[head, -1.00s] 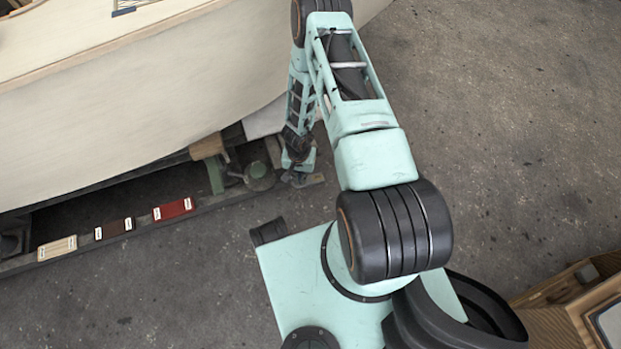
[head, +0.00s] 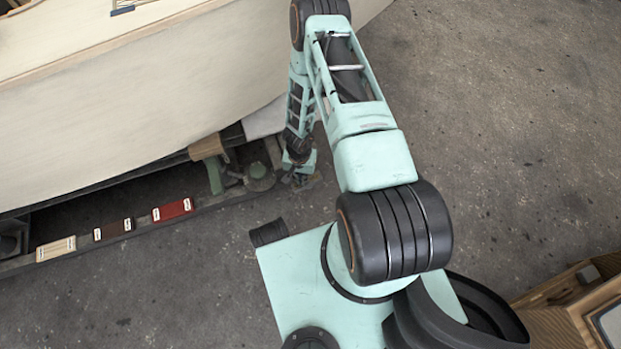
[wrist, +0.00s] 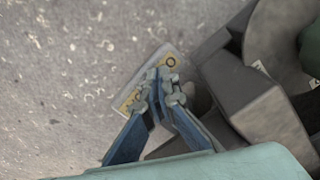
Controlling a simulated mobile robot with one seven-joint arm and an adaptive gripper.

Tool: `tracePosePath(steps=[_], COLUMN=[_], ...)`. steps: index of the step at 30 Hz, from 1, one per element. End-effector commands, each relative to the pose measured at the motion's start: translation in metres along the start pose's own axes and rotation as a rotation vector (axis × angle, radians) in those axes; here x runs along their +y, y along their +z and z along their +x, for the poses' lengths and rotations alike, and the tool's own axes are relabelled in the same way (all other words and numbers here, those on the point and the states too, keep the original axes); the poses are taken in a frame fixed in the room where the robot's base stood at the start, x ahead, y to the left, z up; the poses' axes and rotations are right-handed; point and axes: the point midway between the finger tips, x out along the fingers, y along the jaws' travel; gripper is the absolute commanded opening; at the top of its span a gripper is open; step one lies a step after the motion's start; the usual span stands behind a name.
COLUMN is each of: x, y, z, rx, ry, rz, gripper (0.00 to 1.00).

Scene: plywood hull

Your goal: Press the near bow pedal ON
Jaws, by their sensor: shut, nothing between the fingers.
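The pedal (wrist: 146,62) shows in the wrist view as a small pale plate with yellow marked patches at both ends. The lettering is too small to read surely. My gripper (wrist: 161,82) has its blue fingers together and empty, with the tips over the middle of the plate, covering part of it. I cannot tell whether the tips touch it. In the head view my gripper (head: 299,181) is low beside the rail's right end, under the hull's edge, and the pedal is mostly hidden there.
A pale hull (head: 120,110) overhangs the low rail (head: 220,198). On the rail lie a cream block (head: 56,249), a brown block (head: 112,230) and a red block (head: 173,210). A round green-grey fitting (head: 259,177) is left of my gripper.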

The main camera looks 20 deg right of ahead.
Motion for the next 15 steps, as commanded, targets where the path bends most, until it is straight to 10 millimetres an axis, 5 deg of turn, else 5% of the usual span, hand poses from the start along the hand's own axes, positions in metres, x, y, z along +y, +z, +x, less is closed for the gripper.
tracePosePath(steps=[15], x=[-0.001], y=[0.001], z=[-0.046], rx=[-0.002], ry=[-0.002], rz=[-0.001], gripper=[0.0])
